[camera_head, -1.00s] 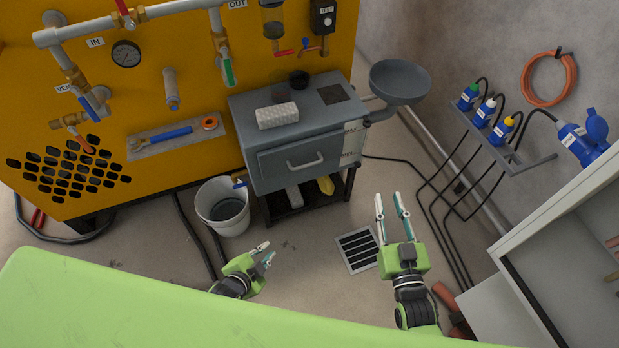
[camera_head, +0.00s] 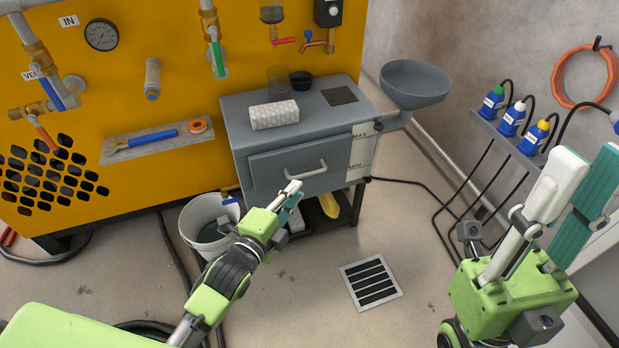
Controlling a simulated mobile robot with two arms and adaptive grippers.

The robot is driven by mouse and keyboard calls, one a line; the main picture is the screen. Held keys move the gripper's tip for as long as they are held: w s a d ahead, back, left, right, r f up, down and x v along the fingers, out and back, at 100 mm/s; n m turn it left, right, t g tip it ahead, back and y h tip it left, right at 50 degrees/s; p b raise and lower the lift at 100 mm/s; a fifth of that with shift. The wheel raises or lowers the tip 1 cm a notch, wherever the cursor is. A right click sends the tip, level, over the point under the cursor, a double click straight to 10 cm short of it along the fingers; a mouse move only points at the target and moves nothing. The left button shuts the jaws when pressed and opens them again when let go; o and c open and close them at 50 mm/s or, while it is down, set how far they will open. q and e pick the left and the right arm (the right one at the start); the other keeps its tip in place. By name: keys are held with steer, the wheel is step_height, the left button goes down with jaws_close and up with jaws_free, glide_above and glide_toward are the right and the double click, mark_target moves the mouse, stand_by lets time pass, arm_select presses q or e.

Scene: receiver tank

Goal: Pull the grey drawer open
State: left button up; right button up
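The grey drawer (camera_head: 275,176) is the front of a grey cabinet and looks shut. Its pale bar handle (camera_head: 305,172) is on the drawer front. My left gripper (camera_head: 297,192) is just below and in front of the handle, its white and teal fingers pointing up and right at it. The fingers look a little apart, with nothing seen between them. I cannot tell whether a fingertip touches the handle. My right gripper (camera_head: 574,190) is large in the right foreground, open and empty, away from the drawer.
A white bucket (camera_head: 206,226) stands left of the cabinet stand. A floor grate (camera_head: 370,282) lies in open floor.

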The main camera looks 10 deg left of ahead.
mark_target(309, 173)
arm_select(q)
steer(key=b+x, duration=0.3)
steer(key=x, duration=0.6)
steer(key=shift+s+f, duration=0.1)
jaws_close()
